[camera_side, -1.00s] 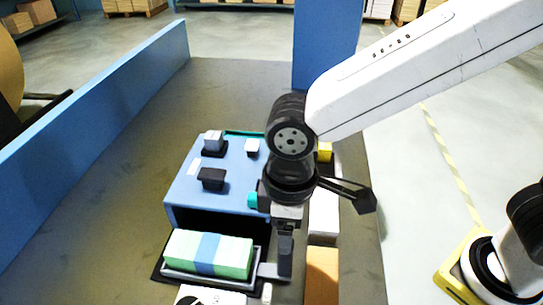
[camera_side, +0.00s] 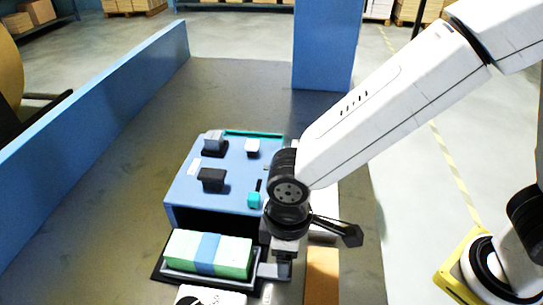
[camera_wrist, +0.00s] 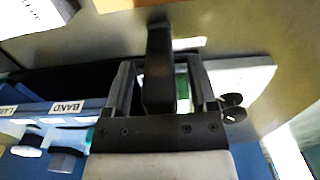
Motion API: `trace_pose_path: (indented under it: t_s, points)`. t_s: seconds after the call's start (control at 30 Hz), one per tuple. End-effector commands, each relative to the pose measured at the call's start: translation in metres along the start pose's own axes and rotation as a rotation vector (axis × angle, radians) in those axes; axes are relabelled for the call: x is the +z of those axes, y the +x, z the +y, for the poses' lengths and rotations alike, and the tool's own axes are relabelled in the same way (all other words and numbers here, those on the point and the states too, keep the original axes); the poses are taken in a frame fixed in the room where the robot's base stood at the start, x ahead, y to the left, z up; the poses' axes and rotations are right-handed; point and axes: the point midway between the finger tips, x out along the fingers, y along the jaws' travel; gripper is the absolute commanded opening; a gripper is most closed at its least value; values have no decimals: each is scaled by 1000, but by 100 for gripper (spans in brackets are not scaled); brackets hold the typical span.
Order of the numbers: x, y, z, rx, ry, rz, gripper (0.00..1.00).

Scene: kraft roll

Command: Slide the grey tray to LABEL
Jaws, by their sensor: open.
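The grey tray (camera_side: 166,275) sits at the front of the blue machine (camera_side: 235,178), on a dark base. It carries a green block with a blue band (camera_side: 207,252). A grey tab (camera_side: 268,271) sticks out at the tray's right end. My gripper (camera_side: 284,270) is down beside this tab. In the wrist view my gripper (camera_wrist: 160,90) is open, with a dark upright bar (camera_wrist: 158,65) between its fingers. I cannot tell whether the bar is part of the tray. A BAND label (camera_wrist: 67,107) and a partly cut-off label starting "LA" (camera_wrist: 8,111) show on the machine's edge.
A cardboard-brown box (camera_side: 321,275) lies close to the right of my gripper. A white piece (camera_side: 208,296) lies in front of the tray. A blue wall (camera_side: 95,95) runs along the left.

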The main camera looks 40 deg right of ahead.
Motion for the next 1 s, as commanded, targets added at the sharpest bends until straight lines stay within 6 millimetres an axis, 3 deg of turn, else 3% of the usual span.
trace_pose_path:
  t_s: [0.13, 0.37, 1.0]
  points:
    - [0, 0, 0, 0, 0, 0, 74]
    - [0, 0, 0, 0, 0, 0, 0]
    - [0, -1, 0, 0, 0, 0, 0]
